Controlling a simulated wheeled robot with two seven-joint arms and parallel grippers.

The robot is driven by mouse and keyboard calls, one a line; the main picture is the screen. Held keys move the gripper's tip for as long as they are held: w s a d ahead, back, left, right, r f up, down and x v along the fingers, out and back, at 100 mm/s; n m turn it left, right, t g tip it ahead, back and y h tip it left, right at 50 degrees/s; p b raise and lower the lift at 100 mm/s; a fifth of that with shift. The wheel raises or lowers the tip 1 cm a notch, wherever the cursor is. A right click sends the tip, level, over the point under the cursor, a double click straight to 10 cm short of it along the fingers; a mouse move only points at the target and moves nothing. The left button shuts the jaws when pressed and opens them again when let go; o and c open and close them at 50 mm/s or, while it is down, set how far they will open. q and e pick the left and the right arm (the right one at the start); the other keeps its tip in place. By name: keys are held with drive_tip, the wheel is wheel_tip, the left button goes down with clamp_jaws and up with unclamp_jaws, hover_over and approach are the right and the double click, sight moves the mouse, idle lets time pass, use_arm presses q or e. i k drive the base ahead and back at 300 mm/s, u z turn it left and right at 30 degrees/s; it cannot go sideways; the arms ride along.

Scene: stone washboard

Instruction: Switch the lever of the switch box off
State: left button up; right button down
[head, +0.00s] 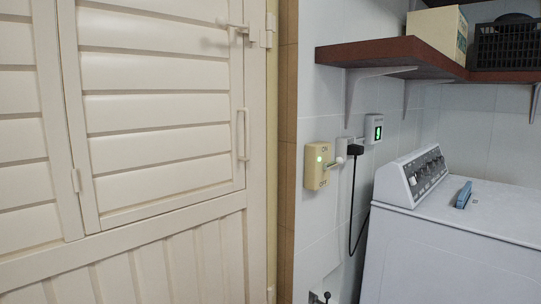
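The switch box (314,178) is a cream box on the white tiled wall, right of the door. It is marked ON at the top and OFF at the bottom. A small green light on its front is lit. Its lever (335,163) sticks out to the right from about mid-height, tilted slightly upward, with a pale tip. Neither of my grippers shows in the head view, and nothing is touching the lever.
A cream louvred door (150,215) fills the left. A black plug (355,150) with a hanging cord and a meter (373,129) are right of the box. A brown shelf (400,57) is above; a white washing machine (440,245) stands at right. Space before the box looks clear.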

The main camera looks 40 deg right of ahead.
sight(339, 160)
drive_tip(key=z, duration=0.15)
drive_tip(key=i, duration=0.85)
drive_tip(key=z, duration=0.95)
drive_tip(key=i, duration=0.4)
drive_tip(key=z, duration=0.45)
